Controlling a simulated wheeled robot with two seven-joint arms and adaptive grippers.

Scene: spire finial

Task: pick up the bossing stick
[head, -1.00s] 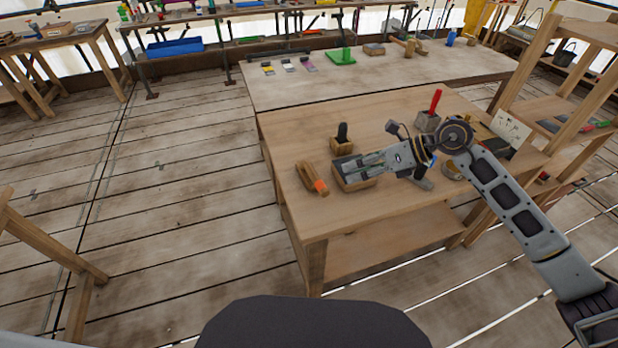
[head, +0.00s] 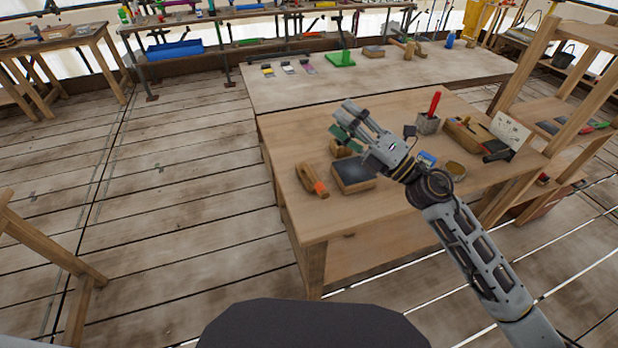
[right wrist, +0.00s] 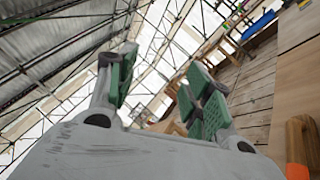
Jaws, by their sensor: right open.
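A wooden tool with an orange band, which looks like the bossing stick (head: 312,180), lies on the wooden bench near its left edge. Its wooden end also shows at the lower right of the right wrist view (right wrist: 300,138). My right gripper (head: 346,120) is open and empty above the bench, up and to the right of the stick and apart from it. Its green-padded fingers (right wrist: 160,95) stand apart in the right wrist view, with roof and floor behind them. My left gripper is not in view.
A dark-topped wooden box (head: 354,176) sits just right of the stick. A wooden block (head: 340,151) is partly hidden behind my gripper. A grey block with a red handle (head: 428,122), a tray (head: 462,136) and a round tin (head: 453,171) stand farther right. The bench's front is clear.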

